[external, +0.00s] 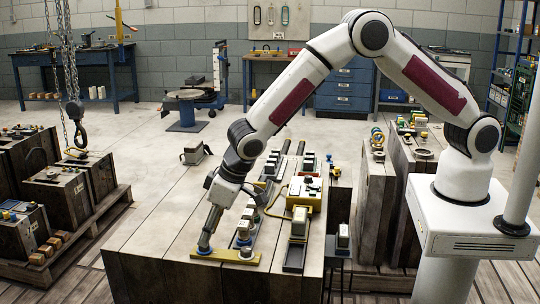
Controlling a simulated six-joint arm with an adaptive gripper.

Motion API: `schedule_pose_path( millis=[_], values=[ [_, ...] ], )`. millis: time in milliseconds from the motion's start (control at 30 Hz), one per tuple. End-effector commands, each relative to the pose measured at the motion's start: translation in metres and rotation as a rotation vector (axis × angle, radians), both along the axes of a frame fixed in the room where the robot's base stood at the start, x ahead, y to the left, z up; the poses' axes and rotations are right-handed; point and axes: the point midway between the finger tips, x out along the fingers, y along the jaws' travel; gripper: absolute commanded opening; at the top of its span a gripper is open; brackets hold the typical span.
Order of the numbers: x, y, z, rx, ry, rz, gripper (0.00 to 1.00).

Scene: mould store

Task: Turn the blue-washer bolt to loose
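A yellow bar (225,257) lies near the front edge of the pale table top. My gripper (204,246) points down at the bar's left end, with its fingertips at or just above a small bolt there. A little blue shows around the fingertips, which looks like the blue washer (204,251); the bolt head is mostly hidden by the fingers. The fingers look close together, but whether they grip the bolt is too small to tell. A second bolt (246,252) stands at the bar's right end, apart from my gripper.
A yellow box (304,193) and a small block on a dark rail (299,224) are to the right. A chain hook (78,130) hangs at left. The table's left side is clear.

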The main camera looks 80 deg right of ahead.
Motion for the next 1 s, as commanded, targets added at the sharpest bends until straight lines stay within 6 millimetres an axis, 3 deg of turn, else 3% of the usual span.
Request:
schedule_pose_path(
  millis=[333, 767, 900, 1000],
  values=[
    [0.011, 0.000, -0.025, 0.001, -0.001, -0.001, 0.36],
    [0.012, 0.000, -0.029, 0.001, -0.001, -0.001, 0.36],
    [0.012, 0.000, -0.029, 0.001, -0.001, -0.001, 0.02],
    [0.012, 0.000, -0.029, 0.001, -0.001, -0.001, 0.00]
  ],
)
